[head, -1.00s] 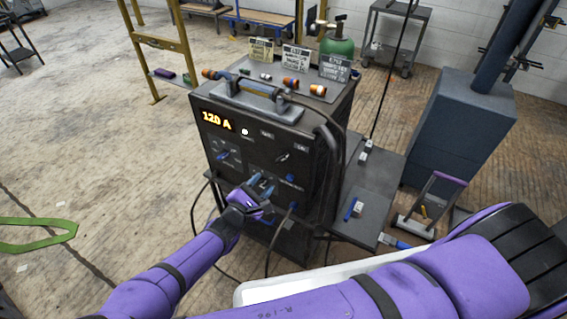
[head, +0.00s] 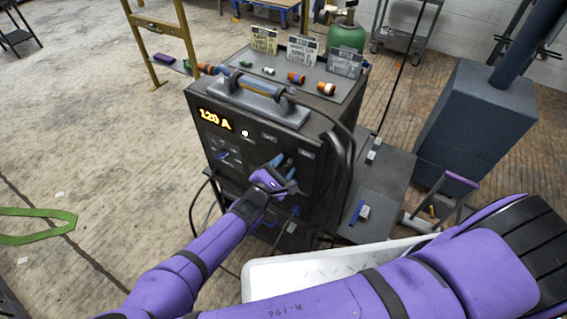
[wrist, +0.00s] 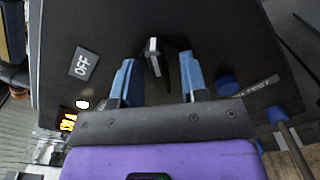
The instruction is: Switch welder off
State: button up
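The welder (head: 262,140) is a dark box with a lit orange "120 A" display (head: 215,119) and a small white light (head: 245,133) on its front panel. My gripper (head: 281,167) is at the right part of that panel. In the wrist view, my gripper (wrist: 160,80) is open, with blue fingertips on either side of a grey switch lever (wrist: 153,58) and its dark base. Gaps show between lever and fingers. An "OFF" label (wrist: 83,63) is left of the lever. In the head view my gripper hides the switch.
A blue knob (wrist: 227,85) and a "TEST" label (wrist: 258,85) lie right of the fingers. Cables (head: 345,160) hang along the welder's right side. A dark side shelf (head: 372,185) and a blue-grey block (head: 474,125) stand to the right. Tags and connectors sit on top.

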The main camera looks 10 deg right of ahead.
grip_shut()
jog(key=n, duration=0.4)
jog(key=shift+n, duration=0.3)
jog(key=n, duration=0.3)
jog(key=shift+n, duration=0.4)
jog(key=n, duration=0.3)
jog(key=shift+n, duration=2.2)
